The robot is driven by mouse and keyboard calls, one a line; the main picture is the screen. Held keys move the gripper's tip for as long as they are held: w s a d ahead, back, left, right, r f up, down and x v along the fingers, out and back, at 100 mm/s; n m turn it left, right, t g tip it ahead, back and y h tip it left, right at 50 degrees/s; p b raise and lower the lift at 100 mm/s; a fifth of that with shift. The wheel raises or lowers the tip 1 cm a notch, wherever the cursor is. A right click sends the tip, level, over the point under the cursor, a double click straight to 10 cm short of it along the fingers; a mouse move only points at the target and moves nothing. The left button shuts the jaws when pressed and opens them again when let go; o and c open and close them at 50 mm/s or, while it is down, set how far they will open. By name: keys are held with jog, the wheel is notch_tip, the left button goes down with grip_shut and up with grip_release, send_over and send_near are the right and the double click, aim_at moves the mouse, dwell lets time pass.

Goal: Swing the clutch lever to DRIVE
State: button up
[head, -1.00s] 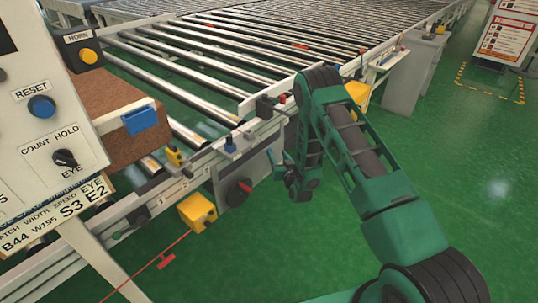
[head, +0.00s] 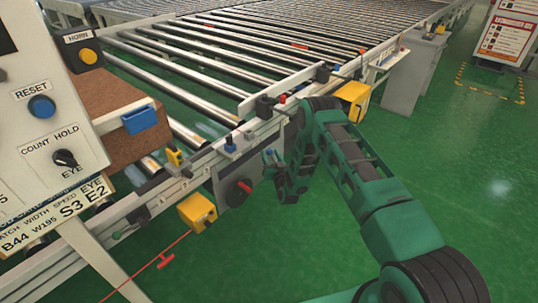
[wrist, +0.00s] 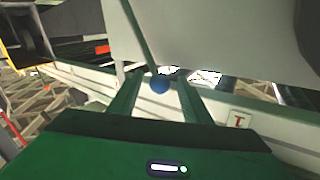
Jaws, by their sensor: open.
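The clutch lever appears to be the thin rod with a round blue knob (wrist: 158,84) in the wrist view. The knob shows between the two green fingers of my gripper (wrist: 160,78), which are apart on either side of it. No finger visibly touches it. In the head view my gripper (head: 271,165) is beside the conveyor's side frame, right of a grey box with a red and black knob (head: 243,187). The lever is small there and hard to separate from the fingers. I cannot read any DRIVE mark.
The roller conveyor (head: 200,70) fills the upper left, with a white side rail. A yellow box (head: 197,212) with a red cord hangs below the rail. A control panel (head: 45,120) stands at left. Green floor (head: 290,255) is clear in front.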

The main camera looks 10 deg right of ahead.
jog(key=shift+w, duration=0.95)
